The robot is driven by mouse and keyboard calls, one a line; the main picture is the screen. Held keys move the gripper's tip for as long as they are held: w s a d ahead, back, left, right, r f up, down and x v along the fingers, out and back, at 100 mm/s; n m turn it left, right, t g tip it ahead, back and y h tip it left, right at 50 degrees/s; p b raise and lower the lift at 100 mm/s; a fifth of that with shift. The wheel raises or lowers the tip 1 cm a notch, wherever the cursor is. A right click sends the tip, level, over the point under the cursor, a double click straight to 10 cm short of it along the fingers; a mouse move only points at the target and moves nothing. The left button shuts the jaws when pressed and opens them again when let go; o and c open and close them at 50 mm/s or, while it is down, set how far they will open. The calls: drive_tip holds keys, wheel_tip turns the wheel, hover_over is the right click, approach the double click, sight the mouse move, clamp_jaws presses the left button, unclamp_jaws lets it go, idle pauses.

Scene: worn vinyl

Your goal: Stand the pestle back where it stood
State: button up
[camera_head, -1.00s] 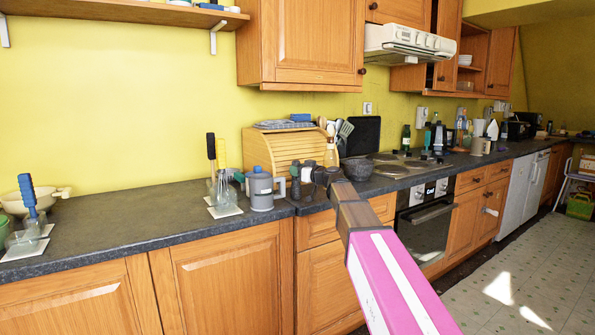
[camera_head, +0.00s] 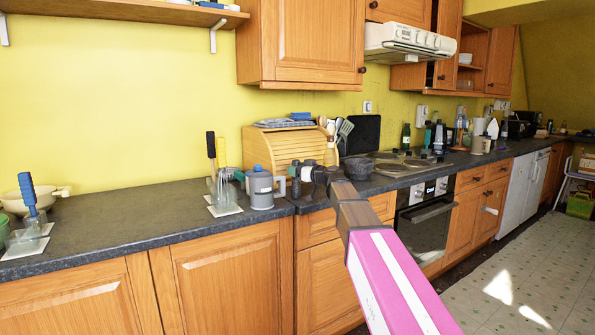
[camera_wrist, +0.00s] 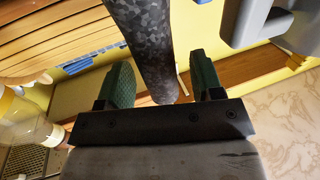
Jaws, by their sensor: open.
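The pestle (camera_wrist: 148,45) is a mottled dark grey cylinder. In the wrist view it runs from the top edge down between my green-padded fingers. My gripper (camera_wrist: 160,65) is open around it, with a gap visible at the right finger; whether the left finger touches it I cannot tell. The pestle's far end is out of the picture. In the head view my gripper (camera_head: 303,172) is over the counter in front of the bread box, and I cannot clearly pick out the pestle there.
A grey jug with a blue lid (camera_head: 262,188) stands close left of my gripper and also fills the upper right of the wrist view (camera_wrist: 255,20). The roll-top bread box (camera_head: 285,148) is behind. Glasses with utensils stand further left. Counter (camera_head: 130,215) between them is clear.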

drive_tip(key=shift+s+d, duration=0.15)
drive_tip(key=v, duration=0.7)
drive_tip(key=shift+s+d, duration=0.2)
drive_tip(key=shift+d, duration=0.05)
idle(1.6)
drive_tip(key=v, duration=1)
drive_tip(key=shift+s+d, duration=0.3)
drive_tip(key=shift+f, duration=0.1)
drive_tip(key=s+f+m+g+h, duration=0.2)
drive_tip(key=s+f+g+h, duration=0.1)
drive_tip(key=f, duration=1)
drive_tip(key=s+f+m+g+h, duration=0.3)
drive_tip(key=s+f, duration=0.1)
drive_tip(key=f, duration=0.9)
drive_tip(key=s+d+f+m+g+h, duration=0.2)
drive_tip(key=s+d+f+h, duration=0.2)
drive_tip(key=s+f, duration=0.3)
drive_tip(key=s+d+f+m+g+h, duration=0.3)
drive_tip(key=s+f, duration=0.4)
drive_tip(key=f, duration=0.5)
drive_tip(key=shift+s+d+f+g+h, duration=0.2)
drive_tip(key=shift+d+f+g+h, duration=0.1)
drive_tip(key=shift+d+h, duration=0.3)
